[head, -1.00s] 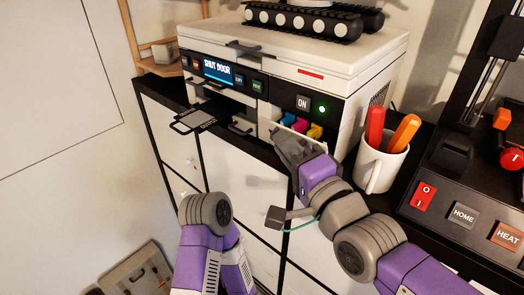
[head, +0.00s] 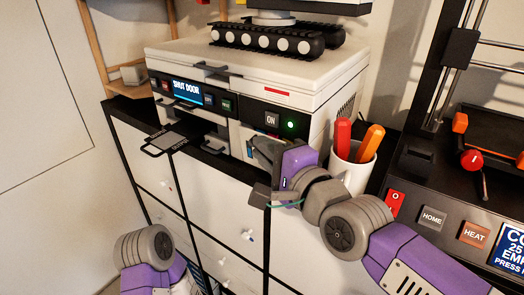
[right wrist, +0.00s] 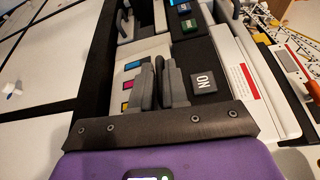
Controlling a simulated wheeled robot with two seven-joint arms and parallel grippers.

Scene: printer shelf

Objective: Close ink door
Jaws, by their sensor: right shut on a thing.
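The white printer (head: 330,85) stands on the shelf, its display (head: 186,88) reading "SHUT DOOR". The ink door is at the lower right of its front, mostly hidden by my right gripper (head: 262,160). In the right wrist view, the right gripper's fingers (right wrist: 160,82) are close together, shut on the ink door, though the held edge is hard to see. Cyan, magenta and yellow ink colours (right wrist: 128,84) show beside the fingers. The ON button (head: 271,120) and a lit green light are just above. My left arm shows at the lower left, its gripper out of view.
A paper tray (head: 165,142) juts out from the printer's front left. A white mug (head: 352,172) with red and orange handles stands close to the right arm. A machine with HOME and HEAT buttons (head: 432,217) is at the right. The floor space at left is open.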

